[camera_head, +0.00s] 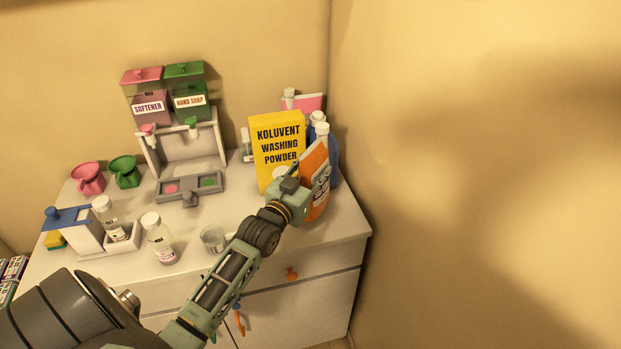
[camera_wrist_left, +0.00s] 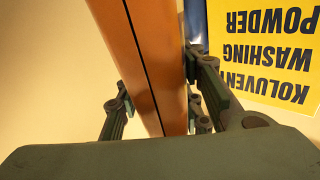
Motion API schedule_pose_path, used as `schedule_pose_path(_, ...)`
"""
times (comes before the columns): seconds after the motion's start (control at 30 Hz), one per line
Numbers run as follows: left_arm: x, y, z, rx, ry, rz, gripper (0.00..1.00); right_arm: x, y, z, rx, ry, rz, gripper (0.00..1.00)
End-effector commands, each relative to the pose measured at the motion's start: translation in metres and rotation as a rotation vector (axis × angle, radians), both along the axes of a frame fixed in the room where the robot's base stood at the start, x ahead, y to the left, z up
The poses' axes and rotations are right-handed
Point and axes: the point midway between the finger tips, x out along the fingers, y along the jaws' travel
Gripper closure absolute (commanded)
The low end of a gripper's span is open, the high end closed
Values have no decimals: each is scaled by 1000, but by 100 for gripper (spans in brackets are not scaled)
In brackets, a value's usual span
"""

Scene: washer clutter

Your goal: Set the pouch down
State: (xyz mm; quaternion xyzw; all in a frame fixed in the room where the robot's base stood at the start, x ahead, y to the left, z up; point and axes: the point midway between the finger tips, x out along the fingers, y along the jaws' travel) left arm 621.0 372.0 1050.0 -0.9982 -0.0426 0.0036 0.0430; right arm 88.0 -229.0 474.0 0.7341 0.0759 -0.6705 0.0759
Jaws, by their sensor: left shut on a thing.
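My left gripper (camera_head: 312,182) is shut on an orange pouch (camera_head: 314,160) at the right end of the white cabinet top. The pouch stands roughly upright, just right of the yellow washing powder box (camera_head: 277,140). Its middle is partly hidden by the gripper, and I cannot tell whether its bottom touches the surface. In the left wrist view, the fingers (camera_wrist_left: 165,105) press on both sides of the orange pouch (camera_wrist_left: 140,45), and the yellow box (camera_wrist_left: 270,50) shows close on the right. My right gripper is not in view.
White-capped bottles (camera_head: 321,130) stand behind the pouch. A softener and hand soap dispenser (camera_head: 185,150), pink and green cups (camera_head: 125,172), clear bottles (camera_head: 160,240) and a glass (camera_head: 213,239) fill the left side. The cabinet top (camera_head: 345,222) is bare near its right front corner, beside the wall.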

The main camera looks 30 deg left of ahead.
Motion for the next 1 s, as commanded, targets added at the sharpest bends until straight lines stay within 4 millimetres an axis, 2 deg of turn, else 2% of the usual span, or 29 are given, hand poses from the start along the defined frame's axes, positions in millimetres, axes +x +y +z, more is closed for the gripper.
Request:
schedule_pose_path(0.07,0,0,-3,1,-6,-1,100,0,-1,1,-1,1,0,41)
schedule_pose_path(0.33,0,0,-35,1,-7,-1,100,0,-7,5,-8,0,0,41)
schedule_pose_path(0.7,0,0,-40,1,-8,-1,100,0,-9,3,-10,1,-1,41)
schedule_pose_path(0.73,0,0,-42,0,-2,0,63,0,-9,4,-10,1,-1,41)
schedule_pose_path(0.9,0,0,-42,0,-2,0,48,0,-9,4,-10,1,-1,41)
schedule_pose_path(1.0,0,0,-42,0,-2,0,46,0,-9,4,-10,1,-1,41)
